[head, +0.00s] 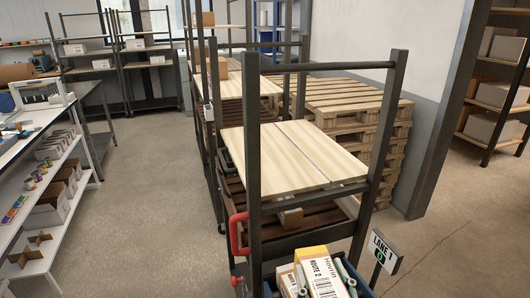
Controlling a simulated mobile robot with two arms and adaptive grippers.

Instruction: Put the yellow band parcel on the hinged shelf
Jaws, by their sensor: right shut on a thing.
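A parcel with a yellow strip along its top and a white label reading "ROUTE 2" (322,277) is at the bottom centre, its lower part cut off by the frame. Pale fingers of my right gripper (325,281) show on either side of it, shut on it. A light wooden shelf (285,153), split by a seam, lies level and bare in the dark-framed trolley beyond the parcel; it looks like the hinged shelf. The parcel is nearer to me and lower in the picture than this shelf. My left gripper is not in view.
Dark trolley posts and a top bar (328,66) frame the shelf. A red handle (238,236) is on its left. A blue bin (357,283) and a "LANE 1" sign (384,253) are near the parcel. Stacked pallets (350,100) stand behind. The floor at left is clear.

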